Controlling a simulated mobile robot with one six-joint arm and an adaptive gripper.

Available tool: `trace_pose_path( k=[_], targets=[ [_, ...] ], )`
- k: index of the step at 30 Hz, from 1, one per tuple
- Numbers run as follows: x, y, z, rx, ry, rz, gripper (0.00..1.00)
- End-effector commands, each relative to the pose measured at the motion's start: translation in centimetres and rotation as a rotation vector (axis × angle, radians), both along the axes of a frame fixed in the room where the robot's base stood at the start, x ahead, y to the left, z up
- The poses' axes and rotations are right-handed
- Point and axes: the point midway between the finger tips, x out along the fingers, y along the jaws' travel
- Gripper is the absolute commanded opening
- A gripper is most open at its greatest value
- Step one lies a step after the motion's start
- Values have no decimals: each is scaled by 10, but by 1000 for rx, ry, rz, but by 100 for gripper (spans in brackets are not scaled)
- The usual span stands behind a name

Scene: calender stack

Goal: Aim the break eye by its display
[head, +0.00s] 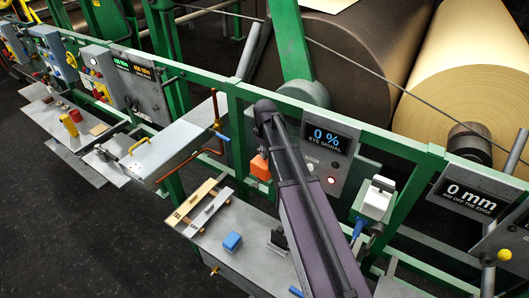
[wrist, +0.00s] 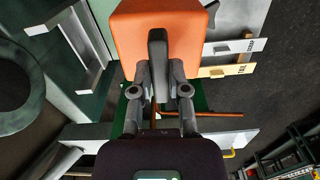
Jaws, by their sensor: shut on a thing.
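The orange break eye (wrist: 190,25) fills the top middle of the wrist view, with a dark grey grip on its near face. My gripper (wrist: 158,68) has a finger on each side of that grip and is shut on it. In the head view the orange eye (head: 260,167) shows beside my arm, which hides the gripper and part of the eye. The eye signal display (head: 325,138) reads 0 %. A second display (head: 470,195), to the right, reads 0 mm, aim off the edge.
A green rail (head: 400,152) runs behind the panels, with large brown and tan rolls (head: 465,85) beyond. A grey shelf (head: 205,250) below holds a blue block (head: 232,242) and labelled plates (head: 203,208). A white device (head: 378,198) hangs right of my arm. The dark floor is open at left.

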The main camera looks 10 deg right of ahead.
Motion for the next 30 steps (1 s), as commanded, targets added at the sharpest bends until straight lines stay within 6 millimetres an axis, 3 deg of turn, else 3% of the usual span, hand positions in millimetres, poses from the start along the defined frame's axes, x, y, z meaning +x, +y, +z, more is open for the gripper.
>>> trace_pose_path(
  k=[20,21,23,24,30],
  targets=[
    [-2,0,-1,0,5,82,0],
    [-2,0,-1,0,5,82,33],
    [-2,0,-1,0,5,82,51],
    [-2,0,-1,0,4,82,56],
    [-1,0,0,-1,2,81,56]
  ],
)
